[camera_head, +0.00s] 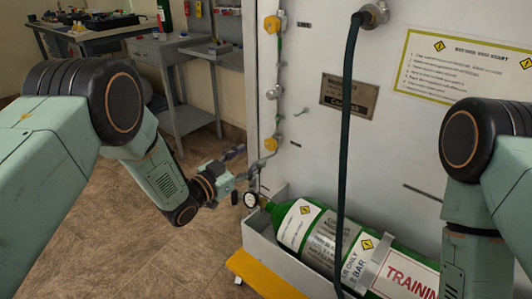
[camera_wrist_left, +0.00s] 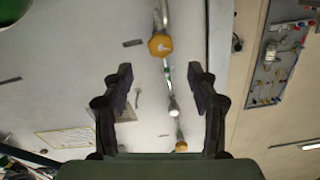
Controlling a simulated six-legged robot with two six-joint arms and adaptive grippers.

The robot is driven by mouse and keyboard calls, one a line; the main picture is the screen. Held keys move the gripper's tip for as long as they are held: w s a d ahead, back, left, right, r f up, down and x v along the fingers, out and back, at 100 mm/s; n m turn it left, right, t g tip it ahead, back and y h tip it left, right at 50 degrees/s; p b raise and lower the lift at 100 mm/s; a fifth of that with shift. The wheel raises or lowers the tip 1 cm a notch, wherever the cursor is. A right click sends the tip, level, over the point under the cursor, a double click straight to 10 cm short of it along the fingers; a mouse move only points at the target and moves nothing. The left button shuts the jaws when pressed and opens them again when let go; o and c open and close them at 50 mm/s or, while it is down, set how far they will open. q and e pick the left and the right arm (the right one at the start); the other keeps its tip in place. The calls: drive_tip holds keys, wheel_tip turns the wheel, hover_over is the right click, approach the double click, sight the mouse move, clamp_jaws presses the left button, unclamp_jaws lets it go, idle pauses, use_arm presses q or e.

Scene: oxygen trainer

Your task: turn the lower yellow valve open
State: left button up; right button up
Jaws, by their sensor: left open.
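The lower yellow valve (camera_head: 271,143) is a round yellow knob on a thin pipe along the left edge of the white panel. It also shows in the left wrist view (camera_wrist_left: 160,43), beyond the fingertips and near the line between them. My left gripper (camera_head: 243,162) is open and empty, just left of the valve and slightly below it, apart from it. Its two dark fingers also show in the left wrist view (camera_wrist_left: 160,78). The upper yellow valve (camera_head: 271,24) sits higher on the same pipe. My right arm shows at the right edge; its gripper is out of view.
A green cylinder (camera_head: 300,224) lies in a white tray below the valve, with a gauge (camera_head: 251,200) at its neck. A dark hose (camera_head: 346,120) hangs before the panel. A yellow step (camera_head: 262,274) juts out below. Grey tables stand behind; floor at left is clear.

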sight(269, 144)
use_arm(q)
drive_tip(key=b+x, duration=0.1)
drive_tip(key=x, duration=0.2)
drive_tip(key=b+x, duration=0.2)
drive_tip(key=x, duration=0.2)
drive_tip(key=shift+a+f, duration=0.1)
drive_tip(key=shift+f, duration=0.1)
drive_tip(key=shift+w, duration=0.25)
drive_tip(key=shift+w+d+r, duration=0.15)
drive_tip(key=shift+d+r, duration=0.1)
drive_tip(key=shift+f, duration=0.1)
drive_tip(key=shift+c, duration=0.4)
drive_tip(key=c, duration=1.1)
